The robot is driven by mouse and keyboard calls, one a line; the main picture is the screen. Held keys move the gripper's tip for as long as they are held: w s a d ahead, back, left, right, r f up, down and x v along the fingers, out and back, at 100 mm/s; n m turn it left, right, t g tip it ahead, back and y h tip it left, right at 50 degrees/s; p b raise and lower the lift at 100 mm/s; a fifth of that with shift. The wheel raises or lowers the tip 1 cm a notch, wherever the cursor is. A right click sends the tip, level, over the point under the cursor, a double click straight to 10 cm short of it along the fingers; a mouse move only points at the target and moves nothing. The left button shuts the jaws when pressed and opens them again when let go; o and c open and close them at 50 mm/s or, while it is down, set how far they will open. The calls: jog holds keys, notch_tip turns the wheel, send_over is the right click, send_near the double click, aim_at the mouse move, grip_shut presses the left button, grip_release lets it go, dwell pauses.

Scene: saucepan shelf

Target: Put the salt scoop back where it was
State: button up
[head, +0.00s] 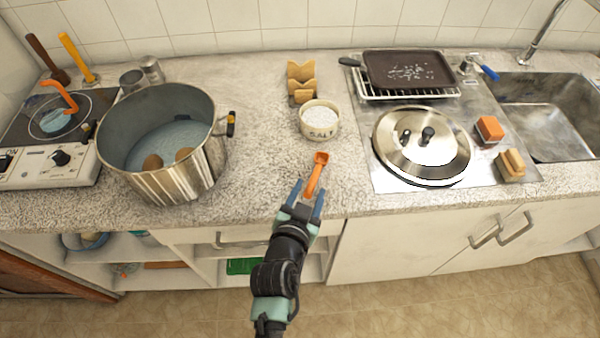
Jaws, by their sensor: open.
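The orange salt scoop (315,174) is at the front of the granite counter, its bowl toward the salt bowl and its handle toward me. My gripper (307,195) is open, with its fingertips at the handle's near end, seemingly one on each side. I cannot tell whether they touch it. The round salt bowl (320,130), labelled SALT and full of white salt, stands just behind the scoop. A notched wooden stand (300,72) is behind the salt bowl and slightly left. The handle's near end is partly hidden by the fingers.
A large pot (162,182) with brown eggs in water stands left, beside a hotplate (75,150). A steel lid (445,163), a dark tray on a rack (410,70), sponges and the sink (550,115) are right. Counter between pot and salt bowl is clear.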

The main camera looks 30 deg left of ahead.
jog(key=v, duration=0.8)
jog(key=shift+s+b, duration=0.25)
jog(key=shift+b, duration=0.15)
jog(key=shift+d+r, duration=0.1)
jog(key=shift+d, duration=0.05)
jog(key=w+d+r+t, duration=0.2)
jog(key=w+r, duration=0.2)
jog(key=r, duration=0.7)
jog(key=w+d+r+m+t+h, duration=0.1)
jog(key=w+d+r+t, duration=0.2)
jog(key=r, duration=0.8)
jog(key=w+d+r+t, duration=0.2)
jog(key=w+r, duration=0.2)
jog(key=r, duration=0.6)
jog(key=s+d+r+t, duration=0.2)
jog(key=s+d+r, duration=0.1)
jog(key=r, duration=0.6)
jog(key=s+d+r+t+h, duration=0.1)
jog(key=s+r, duration=0.3)
jog(key=r, duration=0.4)
jog(key=s+d+r+t+h, duration=0.1)
jog(key=s+d+r+t, duration=0.2)
jog(key=r, duration=0.6)
jog(key=shift+s+d+r+n+t, duration=0.3)
jog(key=shift+d+t, duration=0.3)
jog(key=shift+d, duration=0.2)
